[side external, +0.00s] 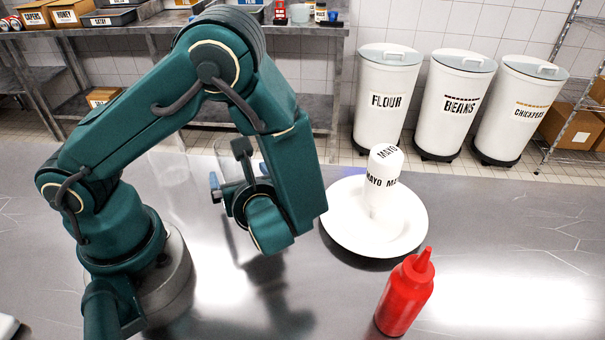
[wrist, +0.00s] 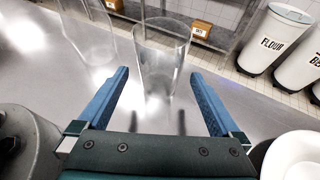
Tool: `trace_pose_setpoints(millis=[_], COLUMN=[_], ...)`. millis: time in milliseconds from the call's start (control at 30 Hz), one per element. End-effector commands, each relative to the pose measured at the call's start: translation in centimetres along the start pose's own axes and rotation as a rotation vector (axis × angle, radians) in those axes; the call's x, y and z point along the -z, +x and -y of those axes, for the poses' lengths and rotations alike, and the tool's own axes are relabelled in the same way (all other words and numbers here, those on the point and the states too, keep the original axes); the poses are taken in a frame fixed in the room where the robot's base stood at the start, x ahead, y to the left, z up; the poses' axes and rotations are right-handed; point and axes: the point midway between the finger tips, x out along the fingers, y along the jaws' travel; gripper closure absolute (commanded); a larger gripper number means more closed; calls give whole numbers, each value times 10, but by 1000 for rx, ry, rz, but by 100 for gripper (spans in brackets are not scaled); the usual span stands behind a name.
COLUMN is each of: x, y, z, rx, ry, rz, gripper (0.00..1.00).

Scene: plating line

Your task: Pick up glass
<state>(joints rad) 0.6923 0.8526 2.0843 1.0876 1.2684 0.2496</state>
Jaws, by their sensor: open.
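In the wrist view a clear glass (wrist: 160,65) stands upright on the steel table, ahead of my gripper (wrist: 160,85) and between the lines of its two blue fingers. The fingers are open and nothing is held. A second clear glass (wrist: 92,35) stands to its left, outside the left finger. In the side view my gripper (side external: 216,187) is low over the table. A faint clear glass (side external: 228,155) shows behind it, mostly hidden by my arm; I cannot tell which of the two it is.
A red squeeze bottle (side external: 405,295) stands nearer the front. White bins for flour (side external: 385,90), beans (side external: 455,95) and chickpeas (side external: 520,105) stand on the floor behind the table. The table's right side is clear.

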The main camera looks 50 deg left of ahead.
Motion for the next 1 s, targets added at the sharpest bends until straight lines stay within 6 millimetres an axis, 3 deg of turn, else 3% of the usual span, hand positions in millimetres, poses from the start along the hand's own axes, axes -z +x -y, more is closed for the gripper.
trace_pose_setpoints(millis=[433,800,1000], x=[2,2,2], y=[46,52,52], z=[-1,0,0], rx=[-5,-1,-1], ry=[0,-1,-1], rz=[1,-1,-1], gripper=[0,0,76])
